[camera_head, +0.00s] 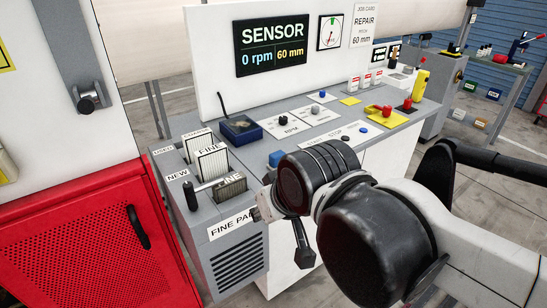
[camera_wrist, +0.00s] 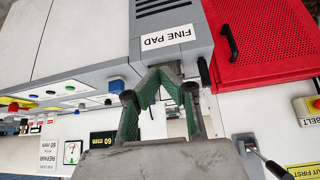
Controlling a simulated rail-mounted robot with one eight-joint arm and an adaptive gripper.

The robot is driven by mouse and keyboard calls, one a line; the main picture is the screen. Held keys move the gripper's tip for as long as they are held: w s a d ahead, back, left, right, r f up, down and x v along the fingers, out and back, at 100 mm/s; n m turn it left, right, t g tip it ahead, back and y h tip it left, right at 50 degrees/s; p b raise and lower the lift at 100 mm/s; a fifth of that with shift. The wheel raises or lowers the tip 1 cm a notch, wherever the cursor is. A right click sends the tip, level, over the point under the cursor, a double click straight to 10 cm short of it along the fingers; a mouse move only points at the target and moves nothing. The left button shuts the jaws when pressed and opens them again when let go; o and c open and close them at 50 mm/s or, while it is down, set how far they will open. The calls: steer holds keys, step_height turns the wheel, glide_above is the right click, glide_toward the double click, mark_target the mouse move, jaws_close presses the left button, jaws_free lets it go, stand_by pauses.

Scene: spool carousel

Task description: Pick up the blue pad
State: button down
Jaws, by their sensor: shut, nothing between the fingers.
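My gripper (camera_wrist: 163,73) shows in the wrist view with green-lined fingers, shut and empty, near the FINE PAD label (camera_wrist: 167,37). In the head view my arm reaches in from the right, and its fingers are hard to make out there. The gripper is apart from the blue-topped block.
A blue knob (camera_head: 277,158) stands between the rack and my arm. A red perforated cabinet (camera_head: 90,245) is at left. Red, yellow and blue controls line the console's right part.

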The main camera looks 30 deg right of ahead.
steer(key=c, duration=2.4)
jaws_free()
steer(key=o, duration=1.1)
